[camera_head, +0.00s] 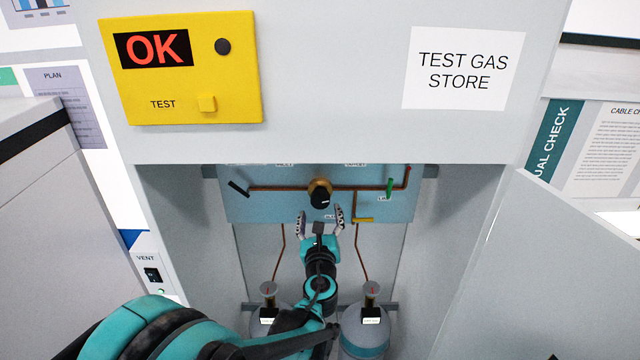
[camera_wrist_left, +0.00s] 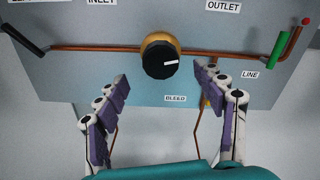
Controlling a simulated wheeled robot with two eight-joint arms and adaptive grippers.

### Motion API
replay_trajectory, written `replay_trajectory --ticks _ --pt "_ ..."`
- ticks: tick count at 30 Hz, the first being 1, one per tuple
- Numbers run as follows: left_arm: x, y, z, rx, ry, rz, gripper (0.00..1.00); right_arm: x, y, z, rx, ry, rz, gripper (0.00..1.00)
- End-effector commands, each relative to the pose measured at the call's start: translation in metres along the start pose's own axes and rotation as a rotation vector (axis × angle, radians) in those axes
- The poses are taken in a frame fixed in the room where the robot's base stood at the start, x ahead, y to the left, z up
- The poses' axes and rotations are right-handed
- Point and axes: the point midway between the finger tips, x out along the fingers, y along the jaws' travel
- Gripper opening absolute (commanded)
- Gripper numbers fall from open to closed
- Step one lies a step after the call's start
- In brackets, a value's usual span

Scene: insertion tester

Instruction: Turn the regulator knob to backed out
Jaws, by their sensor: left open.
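The regulator knob (camera_head: 320,199) is black with a white pointer mark and sits on a brass body on the blue panel (camera_head: 260,208). In the left wrist view the knob (camera_wrist_left: 161,60) is ahead of the fingers, with its white mark pointing right. My left gripper (camera_head: 320,217) is open and empty just below the knob, its fingers spread to either side and not touching it. In the left wrist view its purple-padded fingers (camera_wrist_left: 160,92) stand apart below the knob. My right gripper is not in view.
A black lever (camera_head: 239,188) is at the panel's left, a green lever (camera_head: 389,188) at its right, and a yellow bleed handle (camera_head: 362,220) below right of the knob. Two gas cylinders (camera_head: 366,332) stand below. An open door (camera_head: 550,260) is at right. A yellow tester (camera_head: 190,68) shows OK.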

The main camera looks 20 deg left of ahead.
Motion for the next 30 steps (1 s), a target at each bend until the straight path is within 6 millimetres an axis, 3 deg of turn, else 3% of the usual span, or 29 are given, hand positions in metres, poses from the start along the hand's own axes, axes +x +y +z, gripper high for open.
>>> replay_trajectory --ticks 13,25,26,30 --pt "0.065 0.0 0.0 0.008 -0.002 0.0 0.69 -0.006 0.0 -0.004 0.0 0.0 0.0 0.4" --pt "0.076 0.0 0.0 0.007 -0.001 -0.002 0.69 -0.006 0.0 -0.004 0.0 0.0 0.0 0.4" --pt "0.076 0.0 0.0 0.007 -0.001 -0.002 0.64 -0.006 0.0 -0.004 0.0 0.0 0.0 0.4" --pt "0.076 0.0 0.0 0.007 -0.001 -0.001 0.27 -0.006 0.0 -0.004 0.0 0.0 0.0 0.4"
